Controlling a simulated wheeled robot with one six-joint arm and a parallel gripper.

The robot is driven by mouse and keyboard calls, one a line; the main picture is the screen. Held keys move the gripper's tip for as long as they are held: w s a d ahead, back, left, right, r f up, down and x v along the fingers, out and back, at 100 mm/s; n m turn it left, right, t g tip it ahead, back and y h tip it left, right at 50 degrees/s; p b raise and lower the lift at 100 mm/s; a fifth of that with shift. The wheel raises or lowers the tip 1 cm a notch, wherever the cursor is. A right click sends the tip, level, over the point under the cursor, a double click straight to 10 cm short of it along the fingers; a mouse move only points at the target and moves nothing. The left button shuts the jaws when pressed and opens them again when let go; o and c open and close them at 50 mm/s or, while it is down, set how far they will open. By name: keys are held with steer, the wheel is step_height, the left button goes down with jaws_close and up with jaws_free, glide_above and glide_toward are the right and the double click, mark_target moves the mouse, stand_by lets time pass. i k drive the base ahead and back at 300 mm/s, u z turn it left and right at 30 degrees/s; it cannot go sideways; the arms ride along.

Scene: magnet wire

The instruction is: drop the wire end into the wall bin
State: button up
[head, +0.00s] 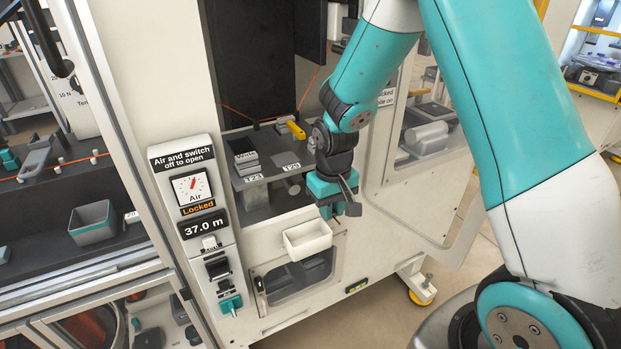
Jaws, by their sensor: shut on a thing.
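The wall bin (308,242) is a small white open-topped box on the front of the pale machine, below the opening. My gripper (338,209) is teal and dark grey and points down, just above and to the right of the bin. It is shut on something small. An orange wire (304,92) runs through the machine opening behind my gripper and past a yellow part. I see no wire in the bin.
A shelf with labelled places (262,168) lies inside the opening, behind my gripper. A control panel (194,205) with an air gauge, a "Locked" sign and a "37.0 m" display stands left of the bin. An open clear door (440,235) is at the right.

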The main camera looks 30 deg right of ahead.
mark_target(316, 246)
steer(key=u, duration=1.35)
steer(key=k, duration=0.95)
steer(key=z, duration=0.85)
steer(key=i, duration=0.95)
